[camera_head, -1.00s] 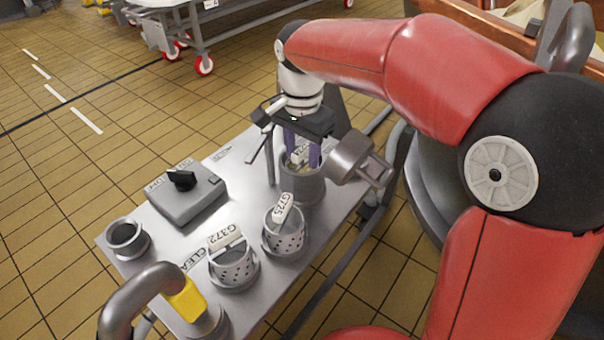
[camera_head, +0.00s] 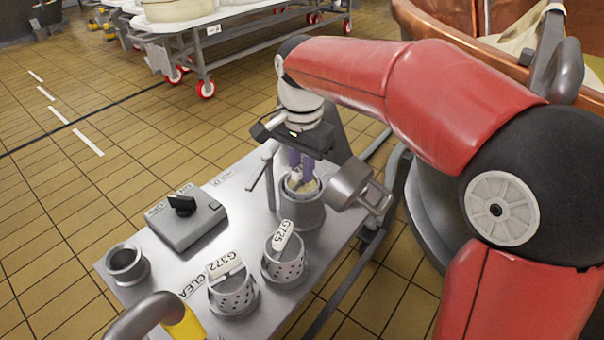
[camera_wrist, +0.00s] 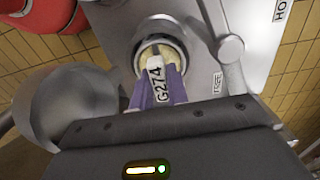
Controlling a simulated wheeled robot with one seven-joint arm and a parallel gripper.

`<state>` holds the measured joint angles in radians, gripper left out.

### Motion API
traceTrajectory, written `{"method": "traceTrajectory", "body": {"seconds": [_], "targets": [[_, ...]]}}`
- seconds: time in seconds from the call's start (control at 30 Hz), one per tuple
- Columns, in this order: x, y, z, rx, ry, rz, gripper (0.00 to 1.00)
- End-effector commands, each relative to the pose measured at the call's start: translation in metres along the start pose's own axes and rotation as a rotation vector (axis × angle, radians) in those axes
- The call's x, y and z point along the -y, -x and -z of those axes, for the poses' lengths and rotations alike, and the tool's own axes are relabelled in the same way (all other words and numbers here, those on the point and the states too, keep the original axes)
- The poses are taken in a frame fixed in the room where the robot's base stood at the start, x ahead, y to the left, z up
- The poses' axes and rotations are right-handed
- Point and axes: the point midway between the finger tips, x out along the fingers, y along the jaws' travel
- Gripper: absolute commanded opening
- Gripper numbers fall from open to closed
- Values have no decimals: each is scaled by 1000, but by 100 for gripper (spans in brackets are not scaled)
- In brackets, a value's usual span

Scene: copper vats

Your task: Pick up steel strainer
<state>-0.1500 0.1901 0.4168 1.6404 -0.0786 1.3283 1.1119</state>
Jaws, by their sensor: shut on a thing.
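A strainer with a white tag marked G274 (camera_wrist: 155,82) sits inside a round steel housing (camera_head: 303,215) at the far end of the steel table. The wrist view shows the housing's rim (camera_wrist: 139,50) around it and cream-coloured matter inside. My gripper (camera_head: 302,170) reaches down into the housing mouth. Its purple fingers (camera_wrist: 157,92) are shut on the tagged handle. The strainer's lower part is hidden in the housing. Two more perforated steel strainers, tagged G725 (camera_head: 284,262) and G372 (camera_head: 232,293), stand nearer on the table.
A grey switch box with a black knob (camera_head: 183,205) and an empty steel ring (camera_head: 127,262) are on the table's left. A steel cylinder with a handle (camera_head: 353,184) stands close right of my gripper. A lever (camera_head: 262,170) rises just left. A copper vat (camera_head: 480,45) is at right.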

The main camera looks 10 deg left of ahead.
Motion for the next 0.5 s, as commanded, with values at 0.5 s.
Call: {"method": "traceTrajectory", "body": {"seconds": [0.5], "targets": [[1,115,0,-2,1,4,0]]}}
